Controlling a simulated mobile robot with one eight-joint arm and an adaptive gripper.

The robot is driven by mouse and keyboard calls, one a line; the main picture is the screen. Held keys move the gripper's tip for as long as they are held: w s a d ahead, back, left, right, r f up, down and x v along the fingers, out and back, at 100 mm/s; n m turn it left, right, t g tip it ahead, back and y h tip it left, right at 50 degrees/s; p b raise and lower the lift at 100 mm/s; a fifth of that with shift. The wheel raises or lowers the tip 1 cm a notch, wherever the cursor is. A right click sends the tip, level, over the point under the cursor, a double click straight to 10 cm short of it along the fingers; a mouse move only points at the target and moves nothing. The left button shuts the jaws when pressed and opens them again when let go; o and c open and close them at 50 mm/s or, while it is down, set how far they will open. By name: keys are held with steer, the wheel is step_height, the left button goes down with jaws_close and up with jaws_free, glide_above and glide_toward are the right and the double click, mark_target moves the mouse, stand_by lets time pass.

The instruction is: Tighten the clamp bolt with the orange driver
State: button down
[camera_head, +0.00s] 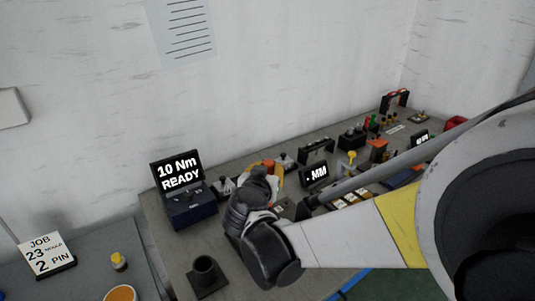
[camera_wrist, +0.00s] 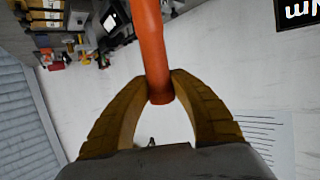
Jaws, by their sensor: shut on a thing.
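My gripper (camera_wrist: 160,85) is shut on the orange driver (camera_wrist: 152,38), whose shaft runs up between the two yellow-brown fingers in the wrist view. The driver's end shows just below the fingertips. In the head view my dark wrist covers most of the gripper, over the left part of the grey bench; a small patch of orange and yellow (camera_head: 272,167) shows beyond it. I cannot make out the clamp bolt in either view. It may be hidden behind my arm or too small.
A dark blue unit (camera_head: 192,213) with a screen reading "10 Nm READY" stands left of my gripper. A black cup on a square base (camera_head: 205,273) is in front. Several small fixtures and a second screen (camera_head: 315,175) line the bench (camera_head: 155,222). A job card (camera_head: 47,255) stands far left.

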mark_target(268, 162)
steer(key=shift+f+b, duration=0.7)
steer(key=shift+f, duration=0.1)
stand_by(1.8)
steer(key=shift+r+p, duration=2)
steer(key=shift+r, duration=0.55)
